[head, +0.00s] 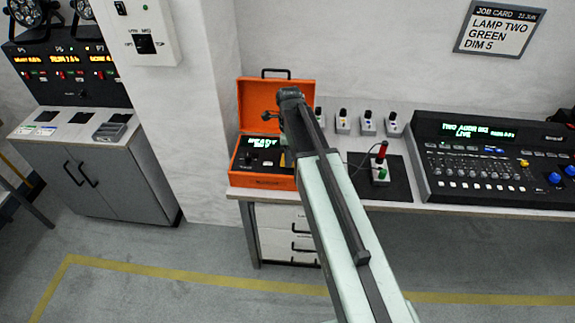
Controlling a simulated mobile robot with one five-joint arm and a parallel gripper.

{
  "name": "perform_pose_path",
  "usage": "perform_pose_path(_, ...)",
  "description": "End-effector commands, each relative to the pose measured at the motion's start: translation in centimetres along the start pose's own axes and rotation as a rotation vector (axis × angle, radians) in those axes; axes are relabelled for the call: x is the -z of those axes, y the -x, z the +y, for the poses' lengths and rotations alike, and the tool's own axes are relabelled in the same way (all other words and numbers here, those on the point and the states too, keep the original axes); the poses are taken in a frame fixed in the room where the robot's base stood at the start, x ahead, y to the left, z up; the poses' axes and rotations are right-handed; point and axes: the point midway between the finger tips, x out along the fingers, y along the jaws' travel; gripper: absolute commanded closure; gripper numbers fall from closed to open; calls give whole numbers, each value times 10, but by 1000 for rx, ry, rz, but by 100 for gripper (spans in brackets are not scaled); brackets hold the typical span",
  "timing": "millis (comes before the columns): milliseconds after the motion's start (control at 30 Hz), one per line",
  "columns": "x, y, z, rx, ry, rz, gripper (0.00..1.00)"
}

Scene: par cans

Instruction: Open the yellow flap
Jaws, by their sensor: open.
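A small yellow piece (524,163) shows on the right part of the black lighting console (470,190). It is too small to tell whether it is a flap, or open or shut. My arm reaches up and forward across the middle of the view to the open orange case (262,180). My gripper (270,116) is at the arm's far end, in front of the case's raised lid, well left of the console. It is open; its fingers are small and dark, and I see nothing held. My arm hides the case's right side and part of the bench.
A red-topped stick on a small box (380,170) stands on a dark mat (395,190) between case and console. Several small switch boxes (343,122) line the wall behind. A grey cabinet (95,175) stands left. The floor in front is clear.

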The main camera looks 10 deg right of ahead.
Motion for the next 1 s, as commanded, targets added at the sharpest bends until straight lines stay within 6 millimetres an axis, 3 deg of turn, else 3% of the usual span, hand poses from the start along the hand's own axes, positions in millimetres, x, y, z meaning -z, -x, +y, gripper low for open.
perform_pose_path(33, 0, -9, 0, 0, 0, 0, 57)
perform_pose_path(300, 0, -6, 0, 0, 1, 0, 60)
perform_pose_path(433, -1, -6, 0, 0, 1, 0, 96)
perform_pose_path(467, -1, -6, 0, 0, 1, 0, 100)
perform_pose_path(667, -1, -5, -3, -15, 1, 0, 100)
perform_pose_path(1000, -2, 5, -21, -301, 0, -1, 100)
